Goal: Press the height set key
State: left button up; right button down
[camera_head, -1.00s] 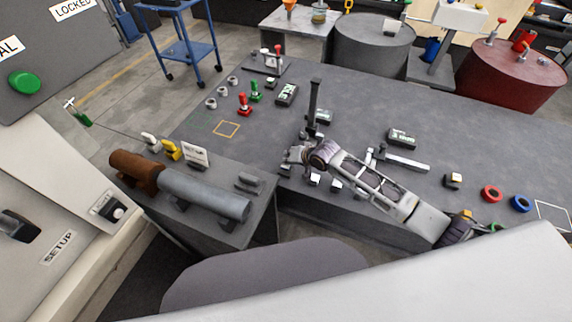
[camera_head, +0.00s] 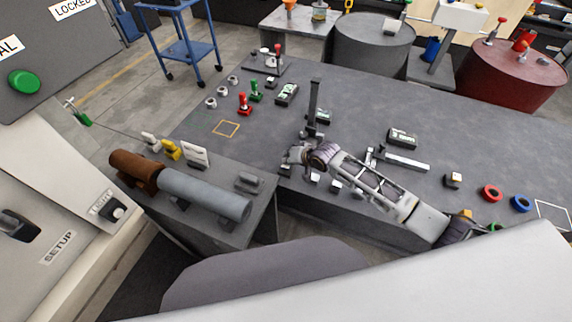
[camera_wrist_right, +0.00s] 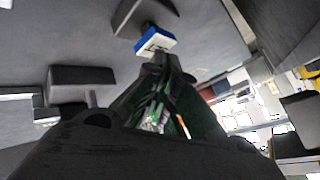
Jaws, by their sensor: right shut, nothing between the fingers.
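In the right wrist view a small block with a blue rim and a pale face (camera_wrist_right: 155,41) lies just beyond my fingertips. It looks like the height set key, but I cannot read its marking. My right gripper (camera_wrist_right: 160,64) is shut and empty, its tips at the near edge of that block; I cannot tell whether they touch. In the head view my right gripper (camera_head: 290,157) is low over the bench, beside the foot of a dark upright post (camera_head: 314,100). The key does not show clearly there. My left gripper is in neither view.
Another display box (camera_head: 402,138) and a pale bar (camera_head: 408,162) lie to the right. A grey cylinder (camera_head: 205,194) rests on the lower stand at left. The bench middle (camera_head: 350,95) is clear.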

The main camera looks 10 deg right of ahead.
jog(key=shift+f, duration=0.45)
dwell(0.6)
jog(key=shift+r, duration=0.15)
jog(key=shift+r+p, duration=0.9)
jog(key=shift+p, duration=0.2)
jog(key=shift+r, duration=0.1)
jog(key=shift+r+p, duration=2.45)
jog(key=shift+p, duration=0.3)
